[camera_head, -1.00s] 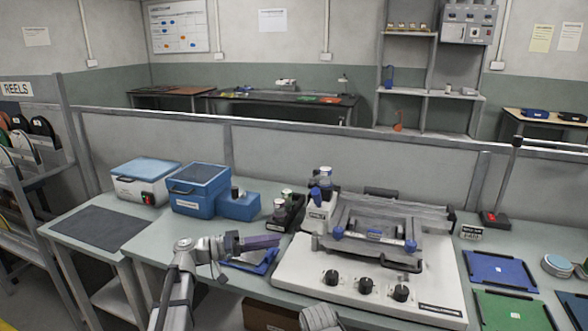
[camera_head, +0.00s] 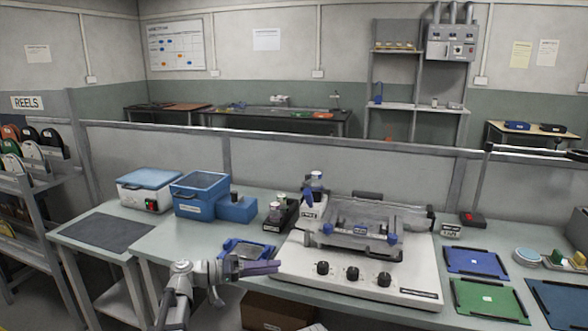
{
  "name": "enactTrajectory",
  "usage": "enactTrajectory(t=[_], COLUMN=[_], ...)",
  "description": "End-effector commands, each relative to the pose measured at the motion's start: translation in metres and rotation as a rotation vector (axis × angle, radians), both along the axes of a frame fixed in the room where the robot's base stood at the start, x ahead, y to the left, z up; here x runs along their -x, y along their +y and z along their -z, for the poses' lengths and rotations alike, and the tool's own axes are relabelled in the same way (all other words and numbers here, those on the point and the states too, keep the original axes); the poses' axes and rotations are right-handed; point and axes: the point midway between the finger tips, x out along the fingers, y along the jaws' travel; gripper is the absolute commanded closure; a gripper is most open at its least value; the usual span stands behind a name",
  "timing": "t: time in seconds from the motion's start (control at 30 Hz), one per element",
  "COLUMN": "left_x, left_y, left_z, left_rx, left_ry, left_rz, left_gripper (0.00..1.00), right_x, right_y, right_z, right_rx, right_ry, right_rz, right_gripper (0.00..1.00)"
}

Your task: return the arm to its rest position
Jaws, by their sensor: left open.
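My left arm comes in from the bottom left, and my left gripper (camera_head: 262,267) points right with its purple-grey fingers over the front edge of the bench. It is open, and I see nothing held between the fingers. I cannot tell the exact gap to the tray. My right gripper is not in view.
A blue box (camera_head: 196,196), a white box with a blue lid (camera_head: 143,190) and a black rack of bottles (camera_head: 281,214) stand behind. Blue (camera_head: 475,262) and green (camera_head: 487,300) boards lie at the right. A brown box (camera_head: 268,311) is below the bench.

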Motion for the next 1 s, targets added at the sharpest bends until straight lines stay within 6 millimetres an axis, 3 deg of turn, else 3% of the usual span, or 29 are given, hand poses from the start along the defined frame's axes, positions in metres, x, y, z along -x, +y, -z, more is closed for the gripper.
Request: enactTrajectory(t=[0.37,0.57,0.67,0.8,1.0], left_x=[0.045,0.091,0.126,0.178,0.222], left_y=[-0.046,-0.071,-0.079,-0.073,-0.045], left_z=[0.052,0.099,0.13,0.173,0.2], left_rx=[-0.221,-0.45,-0.623,-0.927,-1.266], left_ry=[0.123,0.224,0.286,0.365,0.402], left_rz=[0.083,0.138,0.163,0.166,0.109], left_gripper=[0.43,0.43,0.43,0.43,0.43], right_x=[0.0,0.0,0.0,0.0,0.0], right_y=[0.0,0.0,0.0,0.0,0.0], right_z=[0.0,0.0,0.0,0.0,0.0], right_rx=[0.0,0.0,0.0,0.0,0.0], right_ry=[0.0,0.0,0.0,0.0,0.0], right_rz=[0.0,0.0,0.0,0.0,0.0], right_gripper=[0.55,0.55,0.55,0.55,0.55])
